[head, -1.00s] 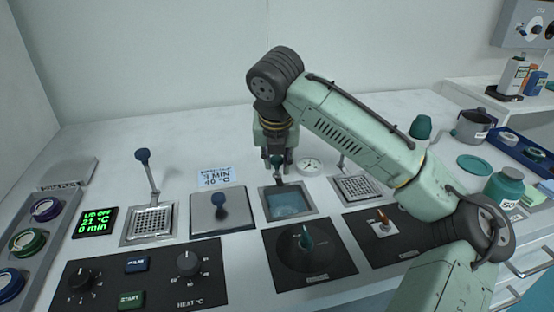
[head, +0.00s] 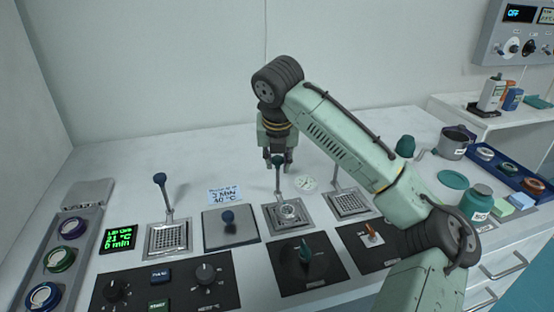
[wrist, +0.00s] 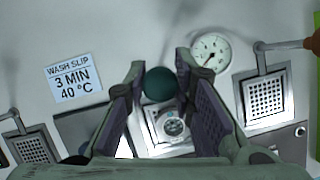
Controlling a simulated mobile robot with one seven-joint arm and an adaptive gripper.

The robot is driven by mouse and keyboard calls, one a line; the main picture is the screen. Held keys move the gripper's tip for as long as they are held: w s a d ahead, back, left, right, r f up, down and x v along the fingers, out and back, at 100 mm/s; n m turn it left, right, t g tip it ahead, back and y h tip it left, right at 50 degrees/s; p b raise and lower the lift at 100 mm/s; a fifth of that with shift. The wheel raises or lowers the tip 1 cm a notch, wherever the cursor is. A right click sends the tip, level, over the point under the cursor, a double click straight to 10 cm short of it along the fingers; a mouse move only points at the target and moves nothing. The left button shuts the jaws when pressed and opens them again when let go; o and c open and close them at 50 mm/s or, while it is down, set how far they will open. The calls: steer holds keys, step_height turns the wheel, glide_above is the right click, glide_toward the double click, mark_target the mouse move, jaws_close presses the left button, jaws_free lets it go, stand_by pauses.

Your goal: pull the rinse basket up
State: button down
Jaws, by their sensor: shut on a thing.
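My gripper (head: 277,163) is shut on the green knob (wrist: 160,84) at the top of the rinse basket's upright handle. The handle rod (head: 278,183) runs down to the rinse basket (head: 298,221), which now shows at about the top of its square well. A round, shiny part with a clear centre (head: 290,210) sits in the basket; the wrist view shows it below the knob (wrist: 175,127). The water in the well is hidden under the basket.
A lidded well (head: 228,225) with a blue knob and a blue-handled basket (head: 168,238) stand to the left. Another basket (head: 348,203) stands to the right. A round dial (head: 306,183) and a wash slip (head: 224,195) lie behind.

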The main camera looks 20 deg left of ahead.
steer(key=shift+r, duration=0.3)
steer(key=c, duration=1.7)
jaws_free()
steer(key=o, duration=0.4)
steer(key=shift+f, duration=0.1)
steer(key=shift+c, duration=0.2)
steer(key=v, duration=1.2)
